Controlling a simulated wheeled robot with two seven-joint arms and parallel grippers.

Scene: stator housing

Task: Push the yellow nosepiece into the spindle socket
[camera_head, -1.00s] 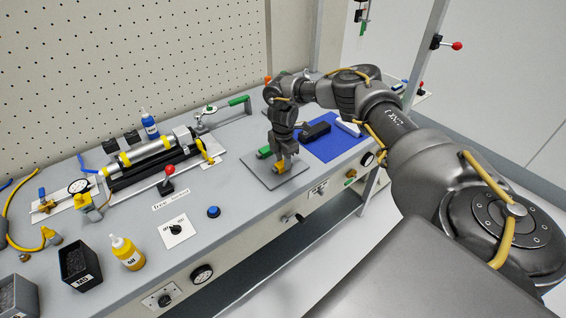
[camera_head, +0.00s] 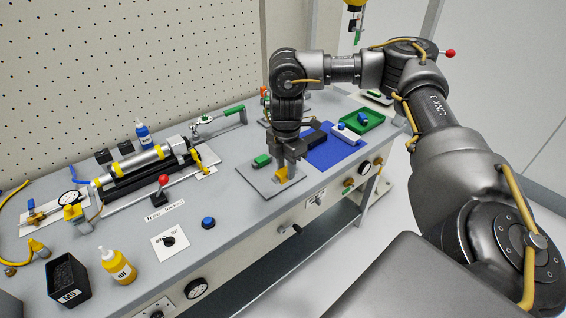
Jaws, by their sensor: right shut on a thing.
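My right gripper (camera_head: 288,168) points down over the grey square plate (camera_head: 255,177) and is shut on a small yellow piece, which looks like the nosepiece (camera_head: 281,175). The yellow piece is low, at or just above the plate; I cannot tell if it touches. The fingers hide part of it. A silver cylinder with yellow rings (camera_head: 130,167) lies in a black cradle on the left of the bench. I cannot make out the spindle socket for certain. My left gripper is out of view.
A green piece (camera_head: 262,160) lies on the plate beside the gripper. A blue mat (camera_head: 335,157) and a green tray (camera_head: 362,122) are to the right. A red-knobbed lever (camera_head: 162,185), blue button (camera_head: 208,222) and yellow bottle (camera_head: 119,267) stand left of the plate.

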